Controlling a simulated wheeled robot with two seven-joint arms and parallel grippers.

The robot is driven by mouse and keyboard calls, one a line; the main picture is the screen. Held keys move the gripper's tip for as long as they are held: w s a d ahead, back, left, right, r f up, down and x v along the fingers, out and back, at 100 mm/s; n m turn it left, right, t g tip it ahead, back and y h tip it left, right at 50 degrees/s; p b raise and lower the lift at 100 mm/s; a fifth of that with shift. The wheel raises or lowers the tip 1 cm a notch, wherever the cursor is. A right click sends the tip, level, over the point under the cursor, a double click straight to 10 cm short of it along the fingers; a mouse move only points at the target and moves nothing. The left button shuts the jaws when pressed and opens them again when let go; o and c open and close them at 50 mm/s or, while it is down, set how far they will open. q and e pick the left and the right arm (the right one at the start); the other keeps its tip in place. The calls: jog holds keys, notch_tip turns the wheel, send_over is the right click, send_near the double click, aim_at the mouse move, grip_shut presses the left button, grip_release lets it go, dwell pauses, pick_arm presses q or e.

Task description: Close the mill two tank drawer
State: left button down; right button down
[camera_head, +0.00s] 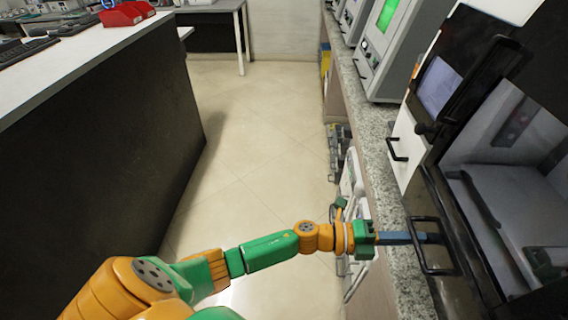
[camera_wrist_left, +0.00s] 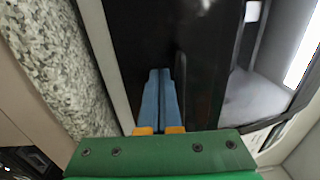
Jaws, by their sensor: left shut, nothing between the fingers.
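The mill (camera_head: 475,110) stands on the right in the head view, with a screen and a large window. Its dark lower front (camera_head: 450,225) carries a black bar handle (camera_head: 418,260); I cannot tell for sure that this is the tank drawer, or how far out it stands. My left gripper (camera_head: 424,238) reaches from the left to this handle, its blue fingers together and empty. The fingertips overlap the handle area; contact is unclear. In the left wrist view the shut fingers (camera_wrist_left: 164,75) point at a glossy black panel (camera_wrist_left: 145,35). My right gripper is not visible.
A speckled counter edge (camera_head: 385,170) runs along the mill. A second handle (camera_head: 397,150) sits on a white panel farther back. A grey machine with a green screen (camera_head: 385,15) stands beyond. A dark-sided bench (camera_head: 110,150) is on the left, with clear floor (camera_head: 250,130) between.

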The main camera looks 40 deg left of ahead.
pick_arm(q)
jog(key=shift+w+d+r, duration=0.1)
jog(key=shift+w+d, duration=0.3)
jog(key=shift+d, duration=0.15)
jog(key=shift+r, duration=0.1)
jog(key=shift+a, duration=0.1)
